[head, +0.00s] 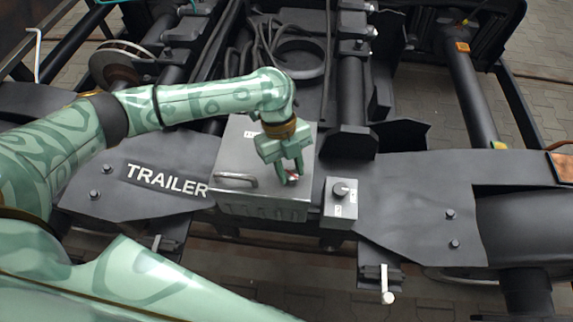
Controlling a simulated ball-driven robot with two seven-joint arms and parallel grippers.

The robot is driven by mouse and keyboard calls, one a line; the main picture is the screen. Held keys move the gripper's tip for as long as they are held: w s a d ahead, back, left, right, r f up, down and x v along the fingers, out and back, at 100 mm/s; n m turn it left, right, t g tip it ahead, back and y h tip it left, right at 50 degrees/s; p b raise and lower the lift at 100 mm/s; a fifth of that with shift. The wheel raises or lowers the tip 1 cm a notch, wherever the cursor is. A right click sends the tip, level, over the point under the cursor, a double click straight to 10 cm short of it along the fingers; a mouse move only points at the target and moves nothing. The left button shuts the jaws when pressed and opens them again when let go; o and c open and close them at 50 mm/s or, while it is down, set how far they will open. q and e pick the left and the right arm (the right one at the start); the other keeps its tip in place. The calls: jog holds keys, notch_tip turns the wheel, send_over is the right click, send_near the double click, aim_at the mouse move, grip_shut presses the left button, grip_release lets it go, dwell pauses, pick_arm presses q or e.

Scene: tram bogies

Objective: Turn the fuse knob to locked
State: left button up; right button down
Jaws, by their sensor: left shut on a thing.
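A grey metal box (258,205) with a front handle (236,180) sits in the middle of the dark frame. My left gripper (290,178) points down at the right part of its lid. Its fingers are shut on a small red and pale part, which I take to be the fuse knob (292,180); the fingers hide most of it, so I cannot read its turn position. My right gripper is not in view.
A smaller grey box (340,211) with a black round knob (341,189) and small white labels stands just right of the gripper. A plate marked TRAILER (166,180) lies to the left. Pipes, cables and an upright dark bracket (346,142) crowd the area behind.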

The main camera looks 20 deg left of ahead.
pick_arm(q)
jog(key=m+p, duration=0.1)
jog(key=m, duration=0.1)
jog(key=m+g+y+p, duration=0.1)
jog(key=m, duration=0.2)
jog(key=shift+w+d+r+m+y, duration=0.1)
jog(key=shift+d+m+y, duration=0.05)
jog(key=shift+m+y, duration=0.15)
jog(key=m+y, duration=0.1)
jog(key=m, duration=0.2)
jog(key=m+y+p, duration=0.1)
jog(key=m, duration=0.1)
jog(key=shift+d+m+g+p, duration=0.15)
jog(key=shift+m+g+p, duration=0.15)
jog(key=shift+m+g, duration=0.1)
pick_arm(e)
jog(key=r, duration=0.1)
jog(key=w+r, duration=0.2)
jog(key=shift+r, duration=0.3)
pick_arm(q)
jog(key=o, duration=1)
